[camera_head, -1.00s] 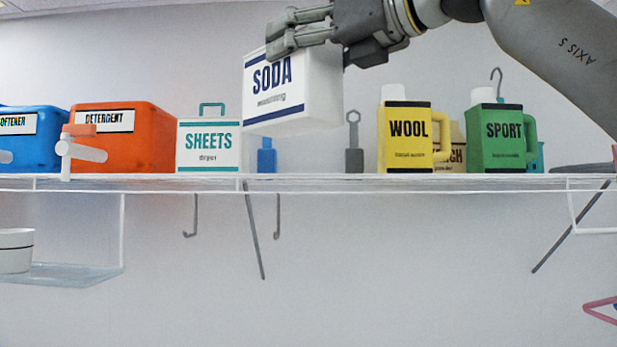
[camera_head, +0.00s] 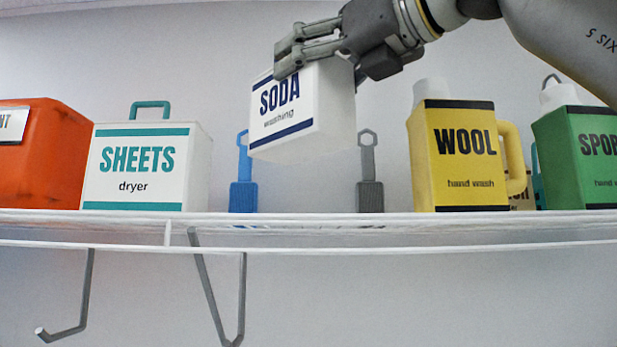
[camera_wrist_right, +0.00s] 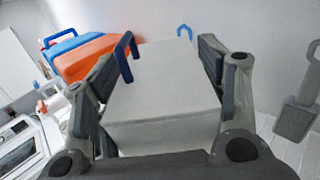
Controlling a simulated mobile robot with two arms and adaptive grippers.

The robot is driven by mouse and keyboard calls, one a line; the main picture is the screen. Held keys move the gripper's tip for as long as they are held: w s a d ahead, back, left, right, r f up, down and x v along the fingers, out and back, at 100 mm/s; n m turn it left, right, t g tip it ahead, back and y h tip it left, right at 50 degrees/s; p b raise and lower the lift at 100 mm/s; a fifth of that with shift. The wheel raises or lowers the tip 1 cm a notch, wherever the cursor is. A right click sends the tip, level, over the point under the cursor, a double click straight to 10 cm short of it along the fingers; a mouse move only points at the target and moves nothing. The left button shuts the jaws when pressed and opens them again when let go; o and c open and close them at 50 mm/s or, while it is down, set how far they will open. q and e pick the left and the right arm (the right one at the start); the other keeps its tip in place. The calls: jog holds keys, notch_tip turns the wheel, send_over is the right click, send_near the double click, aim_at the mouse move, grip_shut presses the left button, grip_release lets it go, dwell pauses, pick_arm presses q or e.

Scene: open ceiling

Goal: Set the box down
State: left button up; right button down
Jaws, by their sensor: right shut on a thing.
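The white box (camera_head: 310,115) labelled SODA washing hangs tilted in the air above the white wire shelf (camera_head: 400,226) in the head view. My right gripper (camera_head: 298,48) is shut on its upper part. In the right wrist view the box (camera_wrist_right: 162,95) sits between the two fingers of the gripper (camera_wrist_right: 160,85), with a blue handle (camera_wrist_right: 125,58) on its top. A gap shows between the box's bottom and the shelf. My left gripper is in neither view.
Left of the gap stand the SHEETS box (camera_head: 145,170) and an orange container (camera_head: 45,150). Right of it stand the yellow WOOL jug (camera_head: 462,160) and green SPORT jug (camera_head: 580,150). A blue brush-like tool (camera_head: 243,190) and a grey one (camera_head: 370,190) are behind the gap.

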aim_at(314, 143)
jog(key=shift+s+d+f+b, duration=0.1)
jog(key=shift+s+f+b, duration=0.15)
jog(key=shift+f, duration=0.3)
jog(key=shift+s+d+f+b, duration=0.1)
jog(key=shift+s+f, duration=0.25)
jog(key=shift+f, duration=0.2)
jog(key=shift+w+f, duration=0.25)
jog(key=shift+f, duration=0.65)
jog(key=shift+w+f, duration=0.2)
jog(key=shift+f, duration=0.05)
jog(key=shift+w+f, duration=0.1)
jog(key=shift+f, duration=0.2)
jog(key=shift+a+f+b, duration=0.1)
jog(key=shift+f+b, duration=0.2)
jog(key=shift+f, duration=0.1)
jog(key=shift+s+f, duration=0.3)
jog(key=shift+f, duration=0.5)
jog(key=shift+w+f, duration=0.2)
jog(key=shift+f, duration=0.25)
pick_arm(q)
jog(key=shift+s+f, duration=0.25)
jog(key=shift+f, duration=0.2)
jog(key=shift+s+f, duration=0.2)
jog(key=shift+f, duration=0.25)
pick_arm(e)
jog(key=shift+s, duration=0.1)
